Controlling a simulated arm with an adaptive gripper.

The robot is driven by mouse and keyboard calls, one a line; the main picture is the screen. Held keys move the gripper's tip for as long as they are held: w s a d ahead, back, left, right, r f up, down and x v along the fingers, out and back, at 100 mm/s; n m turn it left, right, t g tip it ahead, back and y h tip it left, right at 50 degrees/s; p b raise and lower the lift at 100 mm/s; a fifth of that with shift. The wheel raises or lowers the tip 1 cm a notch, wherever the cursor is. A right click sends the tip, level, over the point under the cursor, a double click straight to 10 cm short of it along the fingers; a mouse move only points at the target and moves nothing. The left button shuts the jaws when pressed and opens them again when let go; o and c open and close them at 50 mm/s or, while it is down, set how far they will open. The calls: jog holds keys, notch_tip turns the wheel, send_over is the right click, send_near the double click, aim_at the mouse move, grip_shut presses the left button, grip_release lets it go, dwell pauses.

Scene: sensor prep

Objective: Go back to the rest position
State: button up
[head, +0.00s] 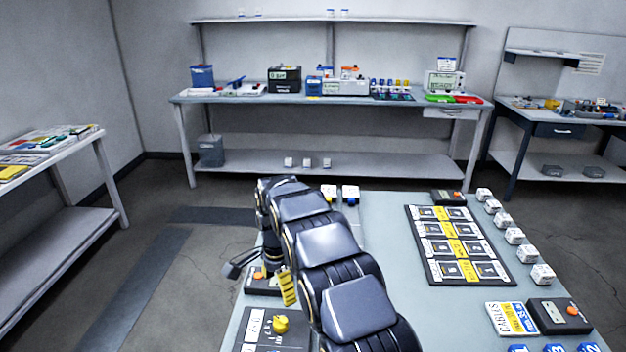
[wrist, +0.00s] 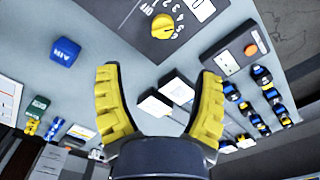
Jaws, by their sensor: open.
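My gripper (head: 288,288) hangs over the left part of the work table (head: 385,240) in the head view, at the end of my black arm. Only a yellow finger shows clearly there. In the wrist view my gripper (wrist: 160,76) has its two yellow fingers spread wide, with nothing between them. A dark panel with a yellow knob (head: 281,323) lies near it; the knob also shows at the top of the wrist view (wrist: 164,27), beyond the fingertips. A device with an orange button (head: 259,275) is beside the gripper, partly hidden by it.
A black board of framed modules (head: 413,252) lies right of my arm, with a row of white cubes (head: 515,236) beyond it. A label card (head: 511,318) and black device (head: 557,318) lie front right. A blue block (wrist: 64,51) shows in the wrist view. Floor left is clear.

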jog(key=s+d+r+n, duration=0.5)
jog(key=s+d+r, duration=0.8)
jog(key=s+d, duration=0.2)
jog(key=s+d+n+g, duration=0.1)
jog(key=s+d+n, duration=0.1)
jog(key=s, duration=0.9)
jog(key=s+d+n, duration=0.3)
jog(key=s, duration=0.8)
jog(key=shift+s+d+r+g, duration=0.15)
jog(key=shift+d+r+g, duration=0.05)
jog(key=shift+d+g, duration=0.2)
